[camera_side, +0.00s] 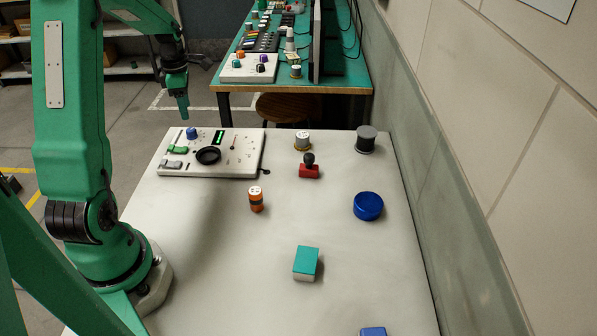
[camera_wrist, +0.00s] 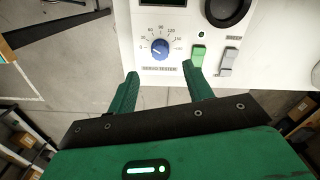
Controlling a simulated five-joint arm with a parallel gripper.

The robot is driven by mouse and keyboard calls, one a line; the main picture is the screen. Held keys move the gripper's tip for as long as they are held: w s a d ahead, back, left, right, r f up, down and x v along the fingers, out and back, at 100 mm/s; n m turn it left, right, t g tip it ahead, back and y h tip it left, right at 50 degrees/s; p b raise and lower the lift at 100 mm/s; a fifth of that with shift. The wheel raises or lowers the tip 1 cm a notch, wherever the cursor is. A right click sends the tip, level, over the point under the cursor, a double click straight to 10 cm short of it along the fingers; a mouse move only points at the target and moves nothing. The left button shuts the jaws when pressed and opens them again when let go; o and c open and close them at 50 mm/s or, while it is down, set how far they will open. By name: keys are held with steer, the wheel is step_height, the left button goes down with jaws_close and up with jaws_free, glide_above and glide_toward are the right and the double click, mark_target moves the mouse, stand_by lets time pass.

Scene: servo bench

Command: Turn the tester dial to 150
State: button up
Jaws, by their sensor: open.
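The servo tester (camera_side: 240,165) is a white panel lying at the far left of the bench; it also shows in the wrist view (camera_wrist: 193,72). Its blue dial (camera_side: 192,133) is near the panel's far left corner. In the wrist view the dial (camera_wrist: 159,48) has a printed scale around its upper side, with 150 at upper right. A pale mark on the dial seems to point left, toward the low numbers, but is too small to read exactly. My gripper (camera_side: 184,115) is open and empty above the panel's far edge, apart from the dial. Its fingers (camera_wrist: 166,86) are below the dial in the wrist view.
Beside the dial are a green switch (camera_wrist: 198,57), a grey switch (camera_wrist: 229,62) and a black round knob (camera_side: 208,156). A red-based stamp (camera_side: 309,170), an orange cylinder (camera_side: 256,199), a blue round tin (camera_side: 368,206) and a teal-topped block (camera_side: 306,263) stand on the bench.

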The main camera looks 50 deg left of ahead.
mark_target(191, 130)
steer(key=shift+f, duration=3.85)
steer(key=c, duration=1)
